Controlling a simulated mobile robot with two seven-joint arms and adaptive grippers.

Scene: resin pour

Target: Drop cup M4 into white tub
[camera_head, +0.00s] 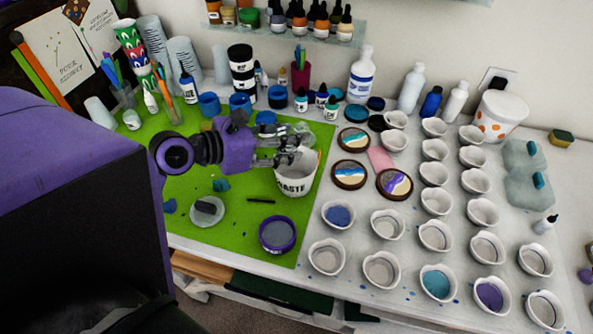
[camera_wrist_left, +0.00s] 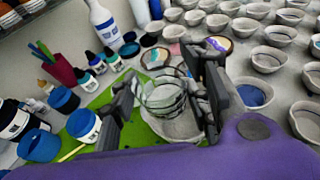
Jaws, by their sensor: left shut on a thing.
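My left gripper (camera_head: 288,143) reaches in from the left and is shut on a clear cup, cup M4 by the task. In the left wrist view the cup (camera_wrist_left: 163,97) sits between the two dark fingers (camera_wrist_left: 168,103); no label on it is readable. The white tub (camera_head: 295,184), marked "WASTE", stands at the right edge of the green mat, below the gripper. In the left wrist view the tub's rim (camera_wrist_left: 178,134) shows under and around the cup. The cup appears above the tub's mouth; its exact height is unclear. My right gripper is not in view.
Many white ceramic bowls (camera_head: 435,235) stand in rows on the right. Round painted coasters (camera_head: 349,175) lie right of the tub. Bottles and jars (camera_head: 241,66) line the back of the green mat (camera_head: 235,195). A purple-rimmed jar (camera_head: 277,234) stands at the mat's front.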

